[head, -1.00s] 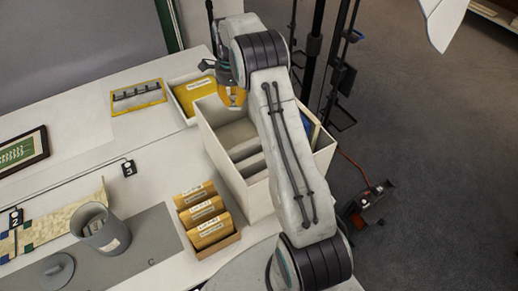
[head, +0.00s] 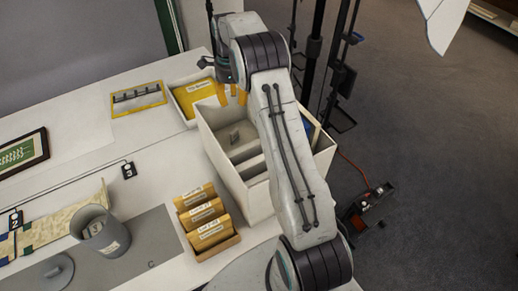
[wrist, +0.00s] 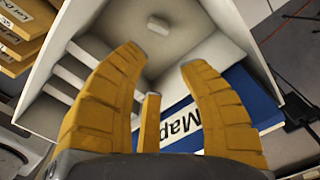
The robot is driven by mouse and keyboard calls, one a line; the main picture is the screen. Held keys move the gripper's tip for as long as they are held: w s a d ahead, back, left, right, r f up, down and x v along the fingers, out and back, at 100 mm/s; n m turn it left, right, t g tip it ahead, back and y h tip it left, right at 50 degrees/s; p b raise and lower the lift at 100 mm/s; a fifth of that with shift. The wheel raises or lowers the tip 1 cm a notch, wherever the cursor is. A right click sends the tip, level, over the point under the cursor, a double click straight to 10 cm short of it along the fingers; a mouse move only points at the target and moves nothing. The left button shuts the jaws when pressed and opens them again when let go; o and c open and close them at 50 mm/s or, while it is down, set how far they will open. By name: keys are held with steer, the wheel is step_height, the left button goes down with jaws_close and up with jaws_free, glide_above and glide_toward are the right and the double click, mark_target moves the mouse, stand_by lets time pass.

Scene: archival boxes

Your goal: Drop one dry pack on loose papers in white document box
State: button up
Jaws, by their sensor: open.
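The white document box (head: 258,205) stands at the table's right edge, partly behind my arm. It also fills much of the wrist view (wrist: 215,50). Its floor is pale, and I cannot clearly make out loose papers. A small pale pack (head: 235,138) lies in the box's far compartment; it shows near the top of the wrist view (wrist: 158,25). My gripper (head: 232,97) is over the box's far end. In the wrist view its yellow fingers (wrist: 163,65) are spread, with nothing between them, apart from the pack. A grey cup (head: 110,245) with pale contents stands at left.
Dividers (head: 246,152) cross the box, and a blue map folder (wrist: 235,100) stands along its right side. A tray of yellow folders (head: 208,220) is left of the box. A shallow tray (head: 186,112) lies behind it. Black stands are close at right.

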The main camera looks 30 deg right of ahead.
step_height(320, 180, up, 10)
steer(key=shift+r, duration=0.15)
stand_by(0.3)
stand_by(0.7)
